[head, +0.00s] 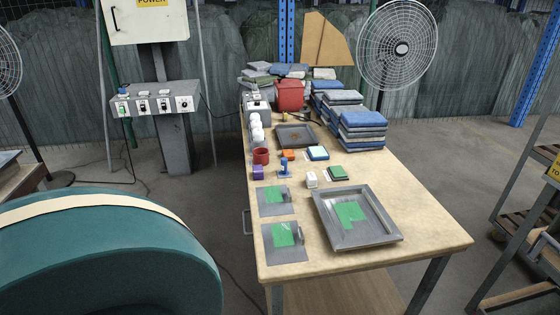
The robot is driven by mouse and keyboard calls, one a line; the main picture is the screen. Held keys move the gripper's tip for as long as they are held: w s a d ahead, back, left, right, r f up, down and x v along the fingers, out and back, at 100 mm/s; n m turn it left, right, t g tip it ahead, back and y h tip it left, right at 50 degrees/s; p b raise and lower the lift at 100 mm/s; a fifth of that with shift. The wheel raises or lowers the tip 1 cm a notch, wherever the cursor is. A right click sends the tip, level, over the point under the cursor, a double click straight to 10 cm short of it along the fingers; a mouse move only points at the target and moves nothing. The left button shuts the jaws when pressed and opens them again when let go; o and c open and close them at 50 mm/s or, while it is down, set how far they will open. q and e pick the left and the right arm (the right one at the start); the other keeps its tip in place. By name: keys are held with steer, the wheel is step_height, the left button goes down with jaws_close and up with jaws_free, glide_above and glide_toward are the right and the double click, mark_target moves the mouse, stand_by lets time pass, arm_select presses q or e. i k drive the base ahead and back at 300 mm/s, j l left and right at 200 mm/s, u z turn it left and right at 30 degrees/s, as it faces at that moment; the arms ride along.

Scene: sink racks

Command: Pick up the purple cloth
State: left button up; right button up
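I see no clear purple cloth. The only plainly purple thing is a small block-like item (257,172) near the left edge of the table (420,222); it is too small to tell if it is folded cloth. It sits just in front of a red cup-like container (261,156). Folded blue and grey cloths (363,128) are stacked at the table's right side and far end. Neither of my grippers is in view.
A metal tray (327,222) and two flat plates with green squares (282,240) lie at the near end. A large teal rounded body (110,260) fills the lower left. A fan (397,45) stands behind. Shelving (530,215) is at the right.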

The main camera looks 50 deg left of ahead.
mark_target(258, 174)
steer(key=j+z, duration=0.2)
steer(key=j, duration=0.15)
steer(key=k+j+z, duration=0.15)
steer(key=j, duration=0.2)
steer(key=k+j+z, duration=0.2)
steer(key=j, duration=0.15)
steer(key=k+j+z, duration=0.1)
steer(key=j, duration=0.25)
steer(key=k+j+z, duration=0.1)
steer(key=j, duration=0.25)
steer(key=k+j+z, duration=0.1)
steer(key=j, duration=0.25)
steer(key=k+j, duration=0.15)
steer(key=j, duration=0.2)
steer(key=k+j, duration=0.15)
steer(key=j, duration=0.15)
steer(key=k+j+z, duration=0.1)
steer(key=j, duration=0.25)
steer(key=k+j, duration=0.1)
steer(key=j, duration=0.9)
steer(key=i+j, duration=0.15)
steer(key=i, duration=0.3)
